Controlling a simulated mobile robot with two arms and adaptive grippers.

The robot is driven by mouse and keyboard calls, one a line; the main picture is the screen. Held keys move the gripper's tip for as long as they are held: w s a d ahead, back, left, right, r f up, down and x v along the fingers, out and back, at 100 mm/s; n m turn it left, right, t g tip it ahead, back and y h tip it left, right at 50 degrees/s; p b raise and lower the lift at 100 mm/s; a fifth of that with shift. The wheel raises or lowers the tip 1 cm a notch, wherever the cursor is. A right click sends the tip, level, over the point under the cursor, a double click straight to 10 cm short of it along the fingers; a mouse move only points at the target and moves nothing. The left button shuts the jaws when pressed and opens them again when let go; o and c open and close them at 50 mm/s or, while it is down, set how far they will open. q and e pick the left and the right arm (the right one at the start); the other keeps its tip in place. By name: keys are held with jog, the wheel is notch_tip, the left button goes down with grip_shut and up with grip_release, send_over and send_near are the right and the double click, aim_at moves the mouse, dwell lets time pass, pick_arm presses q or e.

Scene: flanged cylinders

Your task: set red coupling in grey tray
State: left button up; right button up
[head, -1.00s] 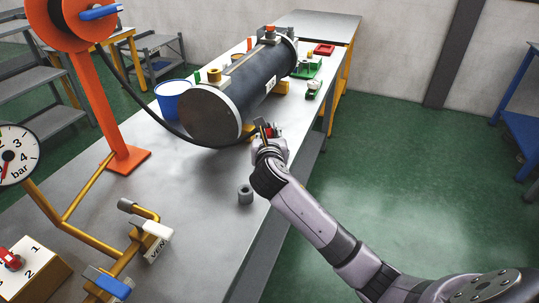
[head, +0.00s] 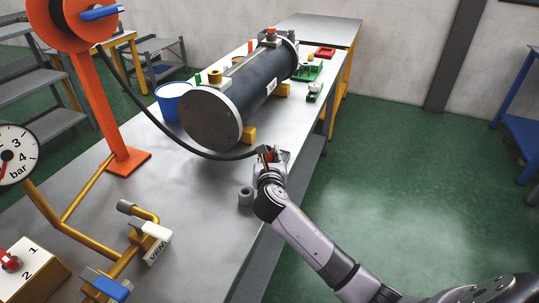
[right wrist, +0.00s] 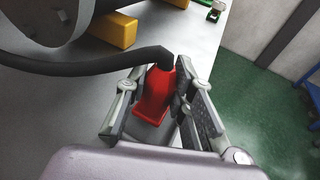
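The red coupling (right wrist: 155,95) is on the end of a black hose (right wrist: 90,68). In the right wrist view it sits between the fingers of my right gripper (right wrist: 158,108), which is shut on it. In the head view my right gripper (head: 270,158) is over the right edge of the grey bench, and the hose (head: 200,152) runs from it to the orange reel. The coupling is mostly hidden there. I cannot make out a grey tray in either view. My left gripper is not in view.
A large dark flanged cylinder (head: 240,98) lies on yellow blocks on the bench (head: 185,205). A grey ring (head: 245,197) stands near my right gripper. Yellow piping (head: 130,250) is at front left.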

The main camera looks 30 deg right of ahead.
jog(key=o, duration=0.4)
jog(key=shift+a+r, duration=0.1)
jog(key=shift+r, duration=0.1)
jog(key=v, duration=1.2)
jog(key=shift+f, duration=0.1)
